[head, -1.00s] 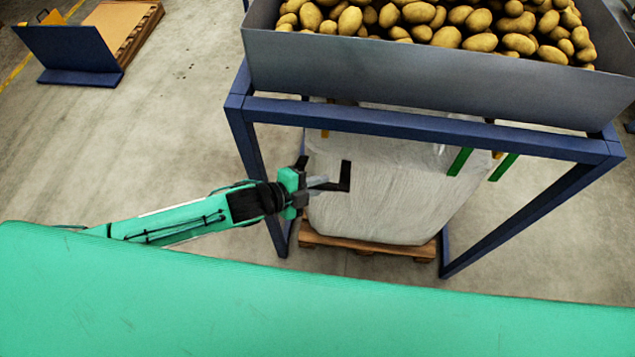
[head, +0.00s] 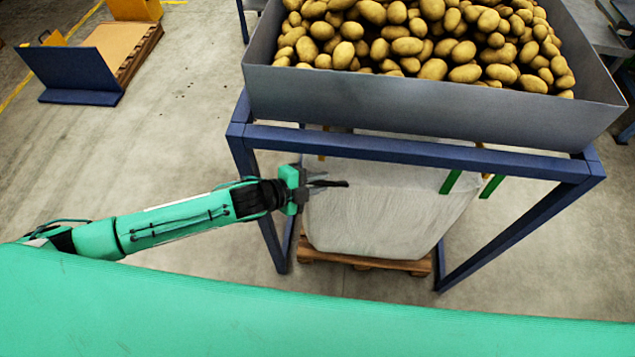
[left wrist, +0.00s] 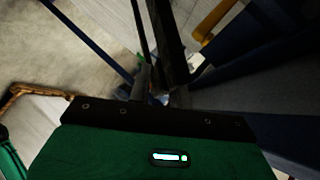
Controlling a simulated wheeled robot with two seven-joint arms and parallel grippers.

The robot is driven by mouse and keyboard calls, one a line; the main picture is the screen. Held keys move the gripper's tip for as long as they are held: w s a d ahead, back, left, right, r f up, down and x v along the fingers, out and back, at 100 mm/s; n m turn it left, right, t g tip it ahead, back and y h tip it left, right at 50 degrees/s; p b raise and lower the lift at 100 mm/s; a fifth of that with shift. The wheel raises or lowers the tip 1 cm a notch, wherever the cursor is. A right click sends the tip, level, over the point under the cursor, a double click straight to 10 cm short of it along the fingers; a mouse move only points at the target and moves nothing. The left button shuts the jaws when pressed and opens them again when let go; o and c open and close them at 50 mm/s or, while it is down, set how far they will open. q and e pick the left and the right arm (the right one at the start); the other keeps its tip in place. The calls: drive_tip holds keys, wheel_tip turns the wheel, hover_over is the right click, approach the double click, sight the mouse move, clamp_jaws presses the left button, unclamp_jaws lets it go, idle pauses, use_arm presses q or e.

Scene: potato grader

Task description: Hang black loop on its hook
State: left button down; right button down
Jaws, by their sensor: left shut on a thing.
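The black loop (head: 332,184) shows in the head view as a thin, dark, nearly level strip in front of the white bag (head: 385,210). My left gripper (head: 312,182) is shut on it, beside the left front post and below the frame's front beam. In the left wrist view, dark strap lengths (left wrist: 168,45) run up from the jaws (left wrist: 150,88). The black loop's hook cannot be made out in either view. My right gripper is not in view.
The blue frame (head: 400,152) carries a grey hopper (head: 420,100) of potatoes above the bag, which stands on a wooden pallet (head: 375,263). Green straps (head: 451,181) hang at the bag's right. Open floor (head: 180,130) lies left of the frame.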

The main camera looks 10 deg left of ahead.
use_arm(q)
drive_tip(key=shift+w+r, duration=0.15)
drive_tip(key=c, duration=1.5)
unclamp_jaws()
drive_tip(key=shift+o, duration=0.3)
drive_tip(key=b+v, duration=0.3)
drive_tip(key=v, duration=1)
drive_tip(key=shift+s+a+b, duration=0.2)
drive_tip(key=shift+a+b, duration=0.1)
drive_tip(key=shift+a, duration=0.05)
drive_tip(key=shift+r, duration=0.1)
